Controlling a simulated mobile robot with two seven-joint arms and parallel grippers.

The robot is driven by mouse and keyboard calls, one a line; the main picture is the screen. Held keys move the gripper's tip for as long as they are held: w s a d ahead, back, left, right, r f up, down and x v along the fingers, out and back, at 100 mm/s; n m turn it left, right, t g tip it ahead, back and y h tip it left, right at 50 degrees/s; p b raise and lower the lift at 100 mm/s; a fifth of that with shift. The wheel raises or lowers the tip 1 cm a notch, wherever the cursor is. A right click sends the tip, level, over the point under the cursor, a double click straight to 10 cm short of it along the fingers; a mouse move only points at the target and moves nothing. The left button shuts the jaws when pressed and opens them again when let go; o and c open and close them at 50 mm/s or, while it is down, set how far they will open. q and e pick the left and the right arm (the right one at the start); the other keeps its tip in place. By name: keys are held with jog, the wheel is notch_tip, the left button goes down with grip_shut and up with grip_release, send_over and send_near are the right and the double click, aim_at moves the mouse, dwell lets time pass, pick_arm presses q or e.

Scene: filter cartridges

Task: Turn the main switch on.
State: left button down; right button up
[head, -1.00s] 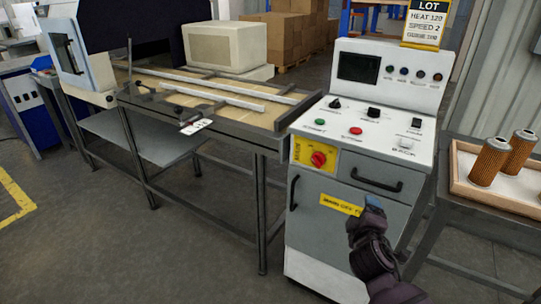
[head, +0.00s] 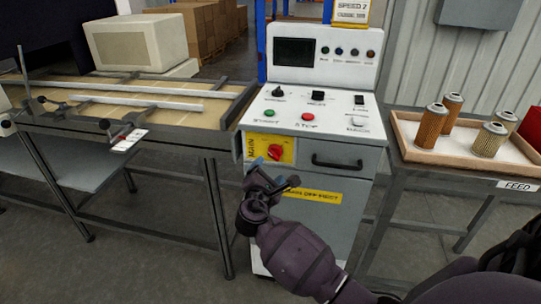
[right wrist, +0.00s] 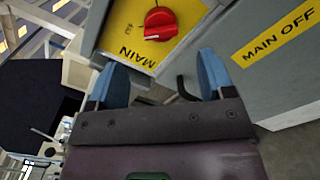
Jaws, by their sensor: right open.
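The main switch is a red rotary knob (head: 272,151) on a yellow plate (head: 286,147) marked MAIN, on the upper left front of the grey control cabinet (head: 337,220). In the right wrist view the knob (right wrist: 160,22) shows at the top, just beyond and between the fingertips. My right gripper (head: 273,176) is in front of the cabinet, just below the knob. Its two blue fingers (right wrist: 161,75) are apart with nothing between them, and they appear not to touch the knob. My left gripper is not in view.
Above the knob are the green start button (head: 269,113) and red stop button (head: 308,117). A drawer handle (head: 337,163) sticks out to the right. A workbench (head: 190,145) stands left; a tray (head: 463,160) with several filter cartridges stands right.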

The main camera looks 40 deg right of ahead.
aim_at(274, 156)
jog(key=b+x, duration=0.1)
jog(key=x, duration=0.7)
jog(key=shift+f, duration=0.15)
jog(key=shift+w+d, duration=0.25)
jog(key=shift+d, duration=0.1)
jog(key=c, duration=0.9)
